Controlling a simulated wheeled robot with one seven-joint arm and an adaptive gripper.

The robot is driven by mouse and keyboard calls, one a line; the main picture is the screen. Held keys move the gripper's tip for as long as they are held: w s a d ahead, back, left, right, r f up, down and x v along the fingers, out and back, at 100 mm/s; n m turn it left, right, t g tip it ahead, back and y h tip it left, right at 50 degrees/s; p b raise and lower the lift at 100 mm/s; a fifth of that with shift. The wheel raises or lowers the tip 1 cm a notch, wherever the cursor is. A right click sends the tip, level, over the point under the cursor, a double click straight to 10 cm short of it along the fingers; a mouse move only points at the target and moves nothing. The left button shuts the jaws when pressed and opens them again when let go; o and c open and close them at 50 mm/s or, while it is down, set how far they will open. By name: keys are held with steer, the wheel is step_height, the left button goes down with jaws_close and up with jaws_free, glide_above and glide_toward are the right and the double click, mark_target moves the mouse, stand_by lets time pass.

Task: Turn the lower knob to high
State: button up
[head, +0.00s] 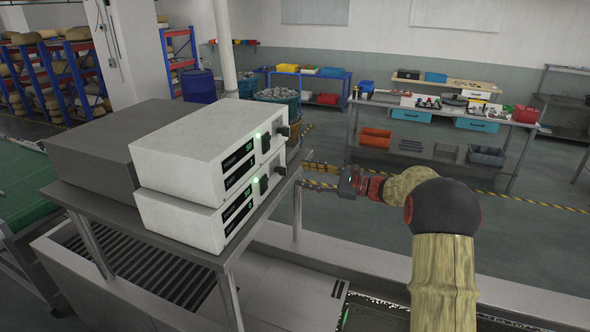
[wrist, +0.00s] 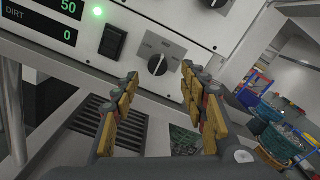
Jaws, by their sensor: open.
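The lower knob (wrist: 158,65) is black with a pale pointer line, on a grey dial plate on the white front panel of the lower unit (head: 185,215). In the head view the lower knob (head: 280,171) shows at the unit's right end. My gripper (wrist: 160,80) is open, with yellow-padded fingers on either side of the knob in the wrist picture. No contact with the knob shows. In the head view my gripper (head: 304,176) is just right of the panel, pointing at it.
An upper white unit (head: 200,135) with its own knob (head: 283,131) is stacked on the lower one. A black switch (wrist: 112,41) and green light (wrist: 98,11) sit left of the lower knob. Both units stand on a metal table (head: 110,215) beside a grey box (head: 95,145).

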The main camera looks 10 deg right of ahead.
mark_target(286, 171)
steer(key=shift+p+x, duration=0.75)
steer(key=shift+x, duration=3.2)
steer(key=shift+f, duration=0.15)
steer(key=shift+c, duration=1.3)
steer(key=c, duration=0.8)
jaws_close()
